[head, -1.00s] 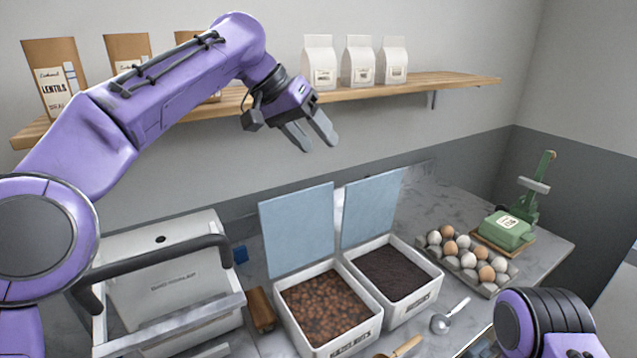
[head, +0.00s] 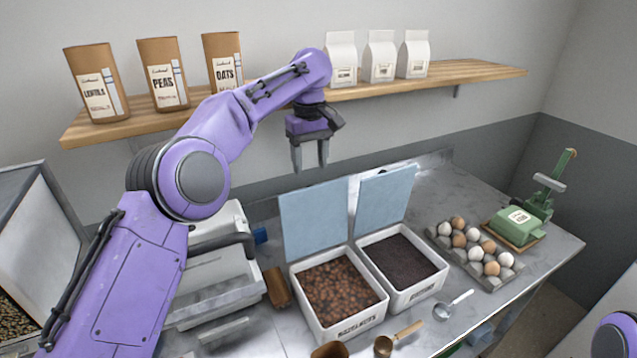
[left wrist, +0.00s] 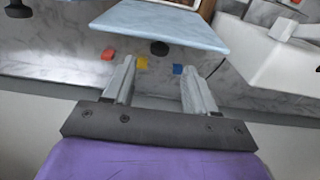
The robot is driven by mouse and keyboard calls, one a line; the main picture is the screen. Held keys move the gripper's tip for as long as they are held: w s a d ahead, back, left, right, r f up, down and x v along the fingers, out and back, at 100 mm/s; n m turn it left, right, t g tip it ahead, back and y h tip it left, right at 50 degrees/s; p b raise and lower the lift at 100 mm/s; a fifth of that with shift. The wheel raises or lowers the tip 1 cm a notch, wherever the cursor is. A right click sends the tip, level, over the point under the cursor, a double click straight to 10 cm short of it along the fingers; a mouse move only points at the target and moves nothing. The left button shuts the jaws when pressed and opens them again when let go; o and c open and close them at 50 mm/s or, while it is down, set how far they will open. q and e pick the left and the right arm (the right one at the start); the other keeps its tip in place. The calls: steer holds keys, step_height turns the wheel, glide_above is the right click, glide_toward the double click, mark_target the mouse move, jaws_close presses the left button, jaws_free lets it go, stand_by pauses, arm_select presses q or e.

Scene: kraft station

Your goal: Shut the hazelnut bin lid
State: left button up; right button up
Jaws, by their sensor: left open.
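The hazelnut bin (head: 352,334) is a white box of brown nuts on the counter. Its light blue lid (head: 314,220) stands open, nearly upright, at the bin's back edge. My left gripper (head: 311,171) is open and empty, pointing down, just above the lid's top edge in the picture; I see no contact. My right gripper is outside the views; only a bit of purple arm shows at lower right.
A second bin (head: 418,289) with dark contents and an open blue lid (head: 384,200) stands close on the right. A wooden shelf (head: 480,77) with bags runs behind my left arm. Eggs (head: 475,240) sit farther right. Scoops (head: 384,347) lie in front.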

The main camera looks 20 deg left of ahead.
arm_select(q)
step_height(320, 180, down, 7)
stand_by(0.3)
